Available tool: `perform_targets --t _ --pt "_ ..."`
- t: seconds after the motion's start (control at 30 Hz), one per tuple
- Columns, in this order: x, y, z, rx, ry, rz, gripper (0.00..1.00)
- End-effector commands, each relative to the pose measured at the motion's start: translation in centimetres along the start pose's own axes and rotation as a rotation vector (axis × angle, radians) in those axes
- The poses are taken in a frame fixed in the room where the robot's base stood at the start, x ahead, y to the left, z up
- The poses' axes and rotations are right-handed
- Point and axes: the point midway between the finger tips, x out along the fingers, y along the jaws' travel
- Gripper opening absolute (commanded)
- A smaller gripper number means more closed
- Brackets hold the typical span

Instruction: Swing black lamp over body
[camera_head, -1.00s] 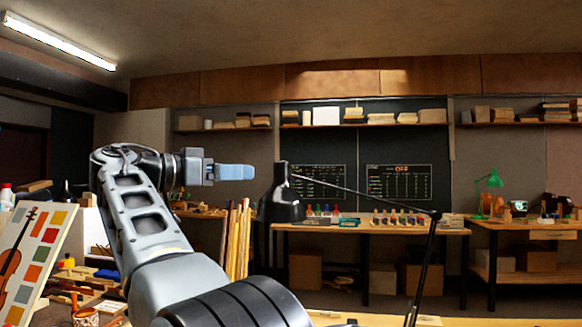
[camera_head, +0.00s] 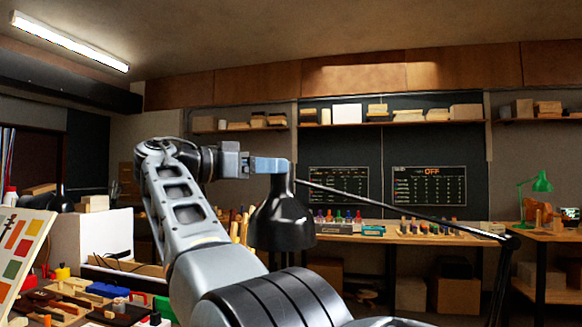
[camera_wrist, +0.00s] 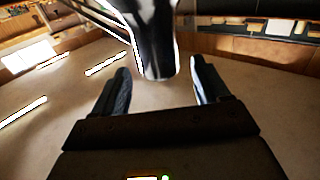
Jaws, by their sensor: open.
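The black lamp (camera_head: 283,222) hangs head down in the middle of the head view. Its thin arm (camera_head: 400,212) runs right to a joint on a dark post. My gripper (camera_head: 270,165) is level with the narrow top of the lamp head. In the wrist view the lamp head (camera_wrist: 155,40) reaches down between the two spread fingers of my gripper (camera_wrist: 160,68). A gap shows on the right; I cannot tell whether the left finger touches. No violin body can be made out.
A cluttered bench (camera_head: 75,305) with coloured blocks is at the lower left, beside a white box (camera_head: 95,235) and a colour-patch board (camera_head: 20,245). A back bench, shelves and a green lamp (camera_head: 541,183) stand farther off. The space above is clear.

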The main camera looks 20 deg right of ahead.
Motion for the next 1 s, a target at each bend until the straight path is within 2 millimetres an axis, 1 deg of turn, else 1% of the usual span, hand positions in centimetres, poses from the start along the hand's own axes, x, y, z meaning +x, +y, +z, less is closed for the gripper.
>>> perform_targets --t 0.03,0.1,0.2,0.33,0.5,0.73,0.77,1.0 --pt "0.9 0.1 -0.1 0.001 -0.001 0.003 0.75" --pt "2.1 0.0 -0.1 0.0 -0.001 0.003 0.75" --pt "3.5 0.0 -0.1 0.0 -0.001 0.002 0.75" --pt "4.9 0.0 -0.1 -0.001 -0.001 0.0 0.75" --pt "5.8 0.0 0.0 -0.001 -0.001 0.001 0.75" --pt "5.8 0.0 0.1 -0.001 -0.001 0.0 0.75" --pt "5.8 0.0 0.1 -0.001 -0.001 0.0 0.73" --pt "5.8 0.0 0.1 -0.001 -0.001 0.0 0.5"
